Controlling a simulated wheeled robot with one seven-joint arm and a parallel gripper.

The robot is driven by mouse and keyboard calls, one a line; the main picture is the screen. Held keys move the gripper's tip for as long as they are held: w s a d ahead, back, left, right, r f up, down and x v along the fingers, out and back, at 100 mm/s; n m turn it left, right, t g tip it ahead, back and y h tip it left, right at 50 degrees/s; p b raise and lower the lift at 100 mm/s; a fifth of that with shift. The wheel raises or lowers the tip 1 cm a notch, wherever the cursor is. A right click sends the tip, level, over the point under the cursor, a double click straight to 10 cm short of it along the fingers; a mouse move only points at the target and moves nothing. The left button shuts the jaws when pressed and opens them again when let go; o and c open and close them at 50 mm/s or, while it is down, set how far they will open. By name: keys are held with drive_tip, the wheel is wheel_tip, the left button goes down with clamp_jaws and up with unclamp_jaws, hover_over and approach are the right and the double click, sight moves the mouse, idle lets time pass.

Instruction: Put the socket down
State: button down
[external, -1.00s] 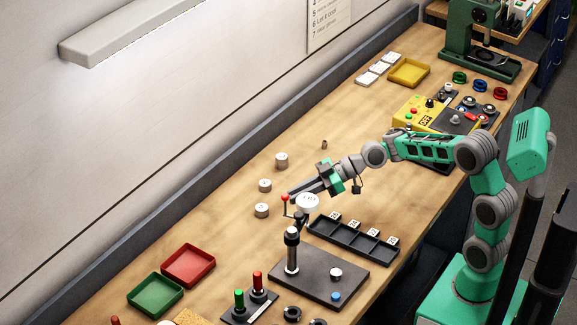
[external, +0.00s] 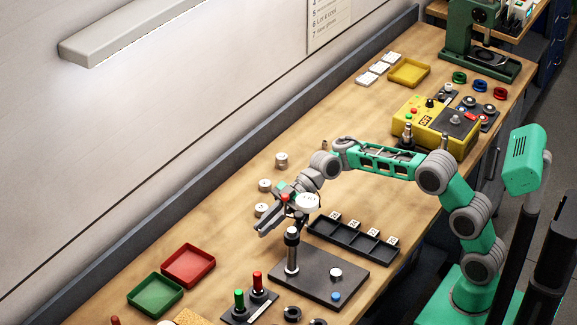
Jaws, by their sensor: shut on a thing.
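My gripper (external: 266,229) reaches down and left over the bench, just left of the upright post of the dark test stand. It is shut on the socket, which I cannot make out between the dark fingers. Metal cylinders with pale tops stand on the bench behind it: one farther back (external: 281,160), one nearer (external: 265,185), and one close to the gripper (external: 260,209), partly covered by it. A black tray (external: 348,240) with several compartments and white labels lies to the right; its compartments look empty.
Red (external: 188,265) and green (external: 155,295) trays lie at the lower left. Bare bench lies between them and the gripper.

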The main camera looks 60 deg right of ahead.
sight(261, 249)
drive_tip(key=shift+w+a, duration=0.15)
drive_tip(key=shift+a, duration=0.4)
drive_tip(key=shift+w+a, duration=0.15)
drive_tip(key=shift+a, duration=0.35)
wheel_tip(261, 249, down, 4)
drive_tip(key=shift+r, duration=0.25)
drive_tip(key=shift+s+f+b, duration=0.1)
drive_tip(key=shift+f+b, duration=0.55)
drive_tip(key=shift+f, duration=0.05)
drive_tip(key=c, duration=1.4)
unclamp_jaws()
drive_tip(key=shift+f, duration=0.35)
drive_tip(key=shift+r, duration=0.1)
drive_tip(key=shift+r+p, duration=0.55)
drive_tip(key=v, duration=1.2)
drive_tip(key=shift+r, duration=0.45)
